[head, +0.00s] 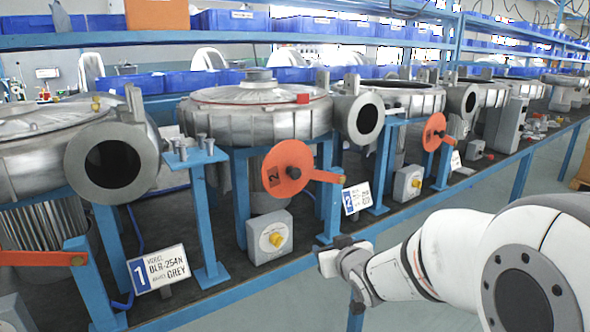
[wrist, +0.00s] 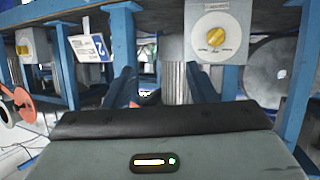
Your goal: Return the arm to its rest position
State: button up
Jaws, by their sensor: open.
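My white arm (head: 440,255) reaches in from the lower right of the head view. My gripper (head: 338,254) is at its end, small and dark grey, in front of the bench's front edge. The gripper is open, and I see nothing held in it. In the wrist view a grey housing (wrist: 215,158) with a black edge and a small lit indicator fills the bottom.
The bench (head: 230,292) runs along the left and back with several metal blowers, such as one (head: 255,122) in the middle. Red discs (head: 287,168) and number plates (head: 160,268) stand along its front. Open floor (head: 470,195) lies to the right.

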jog(key=s+d+r+m+g+h+p, duration=0.1)
jog(key=s+d+r+g+h+p, duration=0.1)
jog(key=s+d+r+g+p, duration=0.3)
jog(key=s+d+r+m+h+p, duration=0.2)
jog(key=s+r+p, duration=0.1)
jog(key=s, duration=0.4)
jog(key=s+r+g+p, duration=0.5)
jog(key=s+p, duration=0.1)
jog(key=s, duration=0.8)
jog(key=shift+a+r+m+g, duration=0.15)
jog(key=shift+a+m+g, duration=0.15)
jog(key=shift+m, duration=0.1)
